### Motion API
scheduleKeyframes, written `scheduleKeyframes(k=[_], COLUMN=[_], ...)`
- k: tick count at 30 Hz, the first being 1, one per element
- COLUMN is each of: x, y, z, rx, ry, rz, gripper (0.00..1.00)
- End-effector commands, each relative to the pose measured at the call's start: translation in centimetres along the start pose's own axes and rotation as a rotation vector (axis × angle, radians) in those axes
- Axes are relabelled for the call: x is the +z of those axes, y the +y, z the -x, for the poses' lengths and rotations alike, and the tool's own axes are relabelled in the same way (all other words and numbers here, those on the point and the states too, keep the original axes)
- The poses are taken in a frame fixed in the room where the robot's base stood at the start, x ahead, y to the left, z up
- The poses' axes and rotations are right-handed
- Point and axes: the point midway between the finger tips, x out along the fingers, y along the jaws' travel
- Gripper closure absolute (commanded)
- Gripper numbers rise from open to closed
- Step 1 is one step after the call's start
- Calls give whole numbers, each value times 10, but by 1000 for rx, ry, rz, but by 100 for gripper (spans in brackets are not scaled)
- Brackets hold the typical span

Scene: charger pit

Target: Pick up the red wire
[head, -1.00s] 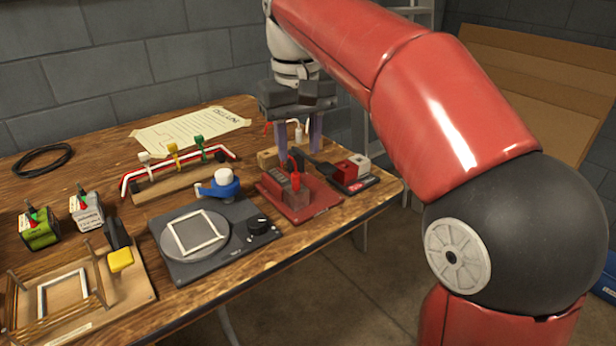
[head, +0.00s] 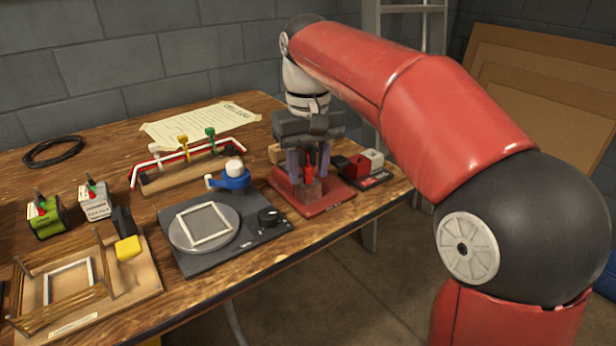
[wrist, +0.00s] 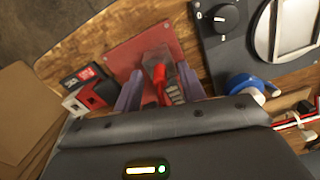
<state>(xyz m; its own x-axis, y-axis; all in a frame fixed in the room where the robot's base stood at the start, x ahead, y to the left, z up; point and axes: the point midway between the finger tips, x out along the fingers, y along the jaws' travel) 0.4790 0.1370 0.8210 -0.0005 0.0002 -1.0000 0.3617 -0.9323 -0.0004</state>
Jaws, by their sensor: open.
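My gripper (head: 309,176) is open, with its fingers pointing down over the red base plate (head: 333,201) at the right of the bench. A brown-grey block with a red upright part (wrist: 158,80) stands on that plate, between my fingers in the wrist view. I cannot tell whether the fingers touch it. The clearest red wire (head: 187,153) is a bent length beside a white one on the wooden rack (head: 187,175) at the back. Part of it shows at the right edge of the wrist view (wrist: 312,115). My gripper is well to its right.
A black device (head: 366,178) with red and white blocks stands just right of the plate. A dark scale-like unit with a knob (head: 268,216), a blue roll holder (head: 232,182), small boxes (head: 95,202) and a wooden frame jig (head: 140,267) stand to the left.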

Motion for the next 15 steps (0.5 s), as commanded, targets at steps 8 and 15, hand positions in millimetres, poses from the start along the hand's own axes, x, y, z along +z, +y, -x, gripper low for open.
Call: scheduleKeyframes(k=[8, 15], x=[0, 0], y=[0, 0], z=[1, 1], rx=[0, 0], ry=[0, 1], rz=[0, 0], gripper=[83, 100])
